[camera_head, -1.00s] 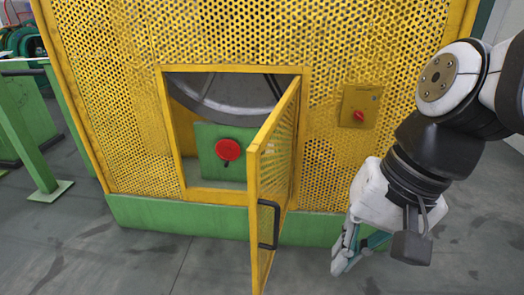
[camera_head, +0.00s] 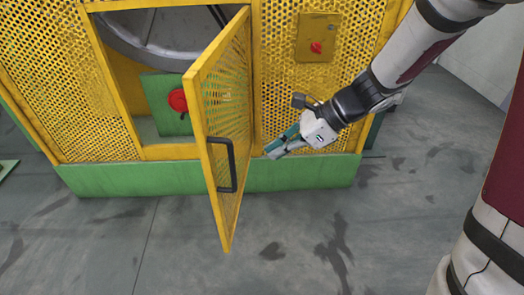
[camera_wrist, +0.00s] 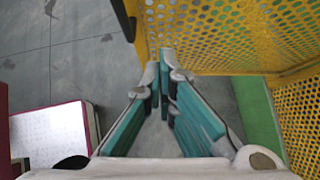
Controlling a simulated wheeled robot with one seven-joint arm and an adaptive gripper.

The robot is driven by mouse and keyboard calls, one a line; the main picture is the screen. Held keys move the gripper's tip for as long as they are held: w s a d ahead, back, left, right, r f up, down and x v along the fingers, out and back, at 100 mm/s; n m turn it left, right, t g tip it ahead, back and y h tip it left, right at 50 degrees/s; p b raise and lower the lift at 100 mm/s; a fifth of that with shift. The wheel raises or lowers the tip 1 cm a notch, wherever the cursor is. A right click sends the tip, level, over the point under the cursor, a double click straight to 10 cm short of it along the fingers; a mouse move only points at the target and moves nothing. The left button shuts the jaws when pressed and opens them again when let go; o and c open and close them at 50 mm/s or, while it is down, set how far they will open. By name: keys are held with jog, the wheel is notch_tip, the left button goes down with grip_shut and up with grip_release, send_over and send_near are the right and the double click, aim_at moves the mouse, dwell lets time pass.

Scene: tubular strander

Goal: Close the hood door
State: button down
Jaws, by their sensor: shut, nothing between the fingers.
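The hood door (camera_head: 228,122) is a yellow perforated panel, hinged on the right side of its opening and standing wide open toward me. In the wrist view the gripper fingers (camera_wrist: 165,62) are together and hold nothing. The door's mesh (camera_wrist: 205,30) fills the top there, close to the fingertips; I cannot tell whether they touch.
Through the opening show a red knob (camera_head: 178,100) on a green box and a grey wheel. A yellow switch box (camera_head: 317,38) with a red knob is on the hood right of the door. The green base (camera_head: 300,172) runs below. The grey floor (camera_head: 300,240) in front is clear.

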jog(key=b, duration=0.3)
send_near(222, 174)
notch_tip(222, 174, down, 3)
jog(key=d, duration=0.1)
jog(key=shift+w+a+f+b, duration=0.1)
jog(key=shift+w+a+b, duration=0.05)
jog(key=shift+a, duration=0.9)
jog(key=shift+w+a+f+b, duration=0.1)
jog(key=shift+w+a+b, duration=0.05)
jog(key=shift+a, duration=0.9)
